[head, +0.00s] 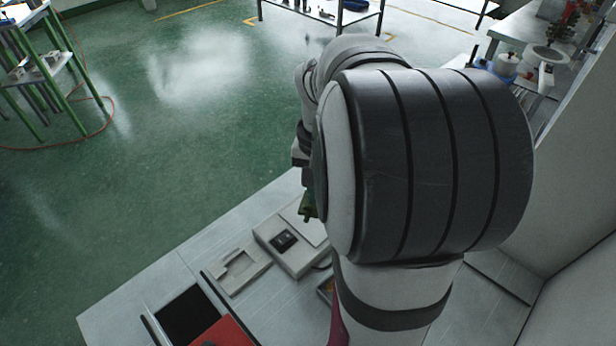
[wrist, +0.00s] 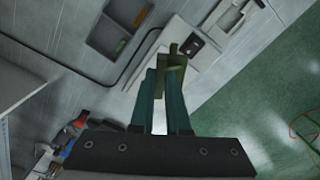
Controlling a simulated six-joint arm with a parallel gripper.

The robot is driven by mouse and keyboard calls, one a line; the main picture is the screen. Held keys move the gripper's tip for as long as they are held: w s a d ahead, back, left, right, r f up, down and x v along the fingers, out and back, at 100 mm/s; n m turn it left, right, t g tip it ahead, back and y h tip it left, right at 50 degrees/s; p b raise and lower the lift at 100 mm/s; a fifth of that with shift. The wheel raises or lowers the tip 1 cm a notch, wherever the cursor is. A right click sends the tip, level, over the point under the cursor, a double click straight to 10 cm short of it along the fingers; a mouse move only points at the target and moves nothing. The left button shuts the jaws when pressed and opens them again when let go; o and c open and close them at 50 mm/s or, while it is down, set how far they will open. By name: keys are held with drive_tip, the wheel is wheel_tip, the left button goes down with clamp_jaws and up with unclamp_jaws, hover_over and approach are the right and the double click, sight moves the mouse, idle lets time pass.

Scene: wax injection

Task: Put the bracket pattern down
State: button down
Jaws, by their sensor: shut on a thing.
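The bracket pattern (wrist: 178,60) is a small olive-green piece with upright parts. In the wrist view it sits between the tips of my gripper (wrist: 163,75), whose two teal fingers are shut on it. In the head view a bit of the green pattern (head: 308,207) shows left of my arm, which hides most of my gripper. It appears over the pale box with a dark display (head: 283,241), which also shows in the wrist view (wrist: 194,42). I cannot tell whether the pattern touches the box.
A pale grey recessed fixture (head: 240,268) lies left of the box. A black square (head: 188,314) and a red item (head: 228,332) are nearer the front. A dark compartment tray (wrist: 97,40) and a cable (wrist: 75,70) lie on the bench. Bare bench (head: 140,298) shows at the left.

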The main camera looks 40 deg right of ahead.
drive_tip(key=s+d+f+m, duration=0.35)
drive_tip(key=s+m, duration=0.45)
drive_tip(key=s, duration=0.4)
drive_tip(key=s+d+f+m, duration=0.2)
drive_tip(key=s+f+m, duration=0.3)
drive_tip(key=s+m, duration=0.5)
drive_tip(key=w+f, duration=0.2)
drive_tip(key=w, duration=0.1)
drive_tip(key=w+d+f+n, duration=0.1)
drive_tip(key=w+f, duration=0.1)
drive_tip(key=w+f+n, duration=0.1)
drive_tip(key=w+f, duration=0.1)
drive_tip(key=w, duration=0.1)
drive_tip(key=shift+w+d+f, duration=0.15)
drive_tip(key=shift+w+f, duration=0.2)
drive_tip(key=f, duration=0.4)
drive_tip(key=shift+w+f, duration=0.1)
drive_tip(key=shift+w, duration=0.1)
drive_tip(key=shift+f, duration=0.15)
drive_tip(key=c, duration=0.9)
unclamp_jaws()
